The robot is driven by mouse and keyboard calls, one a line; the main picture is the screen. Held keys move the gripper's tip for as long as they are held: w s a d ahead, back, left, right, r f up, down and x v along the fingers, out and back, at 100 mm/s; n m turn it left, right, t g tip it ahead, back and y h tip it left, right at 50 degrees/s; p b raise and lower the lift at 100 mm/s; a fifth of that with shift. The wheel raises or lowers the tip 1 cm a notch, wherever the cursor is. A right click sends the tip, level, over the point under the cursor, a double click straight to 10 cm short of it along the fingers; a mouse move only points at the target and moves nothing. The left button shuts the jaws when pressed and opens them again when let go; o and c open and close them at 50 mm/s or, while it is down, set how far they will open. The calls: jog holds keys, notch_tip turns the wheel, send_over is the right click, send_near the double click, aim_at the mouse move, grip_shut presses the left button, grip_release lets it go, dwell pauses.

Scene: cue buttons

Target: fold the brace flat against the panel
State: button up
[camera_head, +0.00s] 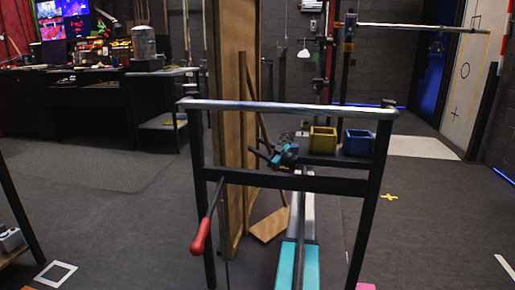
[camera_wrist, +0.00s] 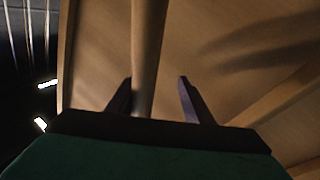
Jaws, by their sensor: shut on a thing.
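The tall wooden panel (camera_head: 235,70) stands upright in the middle of the head view, and its brown face (camera_wrist: 100,70) fills much of the wrist view. The brace (camera_head: 247,95), a slim wooden bar, slants down beside the panel's right side, apart from it lower down. My gripper (camera_head: 257,147) is at the brace's middle height. In the wrist view the brace (camera_wrist: 148,50) runs between my gripper's two dark fingers (camera_wrist: 156,82), close to the left one. My gripper is shut on the brace. The brace's hinge is not clear.
A black frame with a pale top bar (camera_head: 290,107) and a red-handled lever (camera_head: 200,235) stands in the foreground. A yellow bin (camera_head: 323,140) and a blue bin (camera_head: 358,143) sit right of my arm. A wooden board (camera_head: 269,226) lies at the panel's foot. Floor at left is open.

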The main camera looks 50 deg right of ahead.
jog(key=shift+s+a+f, duration=0.1)
jog(key=shift+a, duration=0.15)
jog(key=s+d+f+p, duration=0.1)
jog(key=s+p, duration=0.3)
jog(key=s, duration=0.9)
jog(key=shift+s+d+f+p, duration=0.2)
jog(key=shift+d+f+p, duration=0.1)
jog(key=shift+f, duration=0.35)
